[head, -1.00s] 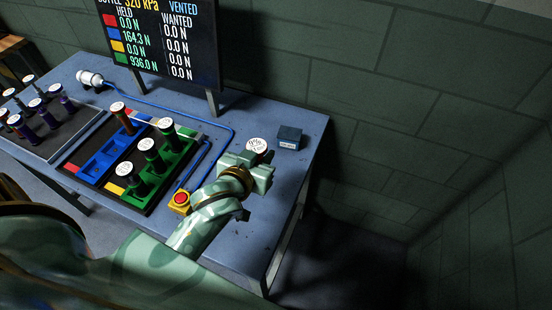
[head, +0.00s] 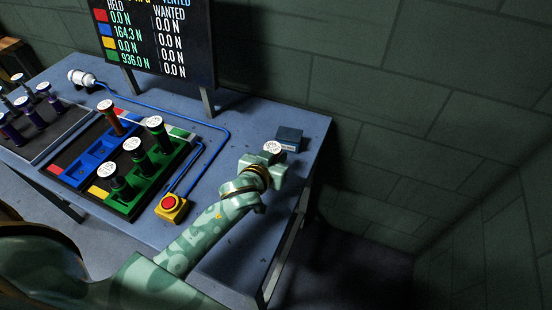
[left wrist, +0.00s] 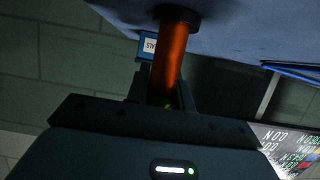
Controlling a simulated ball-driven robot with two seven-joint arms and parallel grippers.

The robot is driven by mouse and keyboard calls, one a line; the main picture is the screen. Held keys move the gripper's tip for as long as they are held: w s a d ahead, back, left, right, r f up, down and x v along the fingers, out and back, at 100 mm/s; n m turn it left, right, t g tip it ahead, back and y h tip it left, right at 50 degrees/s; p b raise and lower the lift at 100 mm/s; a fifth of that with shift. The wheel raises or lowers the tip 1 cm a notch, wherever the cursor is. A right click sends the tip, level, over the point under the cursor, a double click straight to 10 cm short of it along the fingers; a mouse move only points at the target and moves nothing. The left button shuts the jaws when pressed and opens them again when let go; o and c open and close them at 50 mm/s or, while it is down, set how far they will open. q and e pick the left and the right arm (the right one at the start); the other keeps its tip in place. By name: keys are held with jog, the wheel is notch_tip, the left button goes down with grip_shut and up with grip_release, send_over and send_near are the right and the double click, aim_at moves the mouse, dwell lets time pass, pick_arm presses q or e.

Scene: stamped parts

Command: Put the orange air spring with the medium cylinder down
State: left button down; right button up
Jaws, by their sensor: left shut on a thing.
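My left gripper (head: 268,172) is at the right end of the blue bench, shut on the orange air spring. In the head view only the spring's white round cap (head: 273,147) shows clearly above the jaws. In the left wrist view the orange body (left wrist: 172,60) stands between my left gripper's fingers (left wrist: 160,92), with its black end disc (left wrist: 175,16) at or close to the bench top. I cannot tell whether the disc touches. My right gripper is not in view.
A small blue box (head: 288,138) sits just behind the spring. A tray (head: 62,192) with coloured sections holds several springs. A yellow box with a red button (head: 171,207), blue hose (head: 226,128) and a display (head: 160,40) are also on the bench (head: 232,262). Clear bench lies front right.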

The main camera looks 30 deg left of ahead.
pick_arm(q)
jog(key=shift+r, duration=0.15)
jog(key=c, duration=1.2)
grip_release()
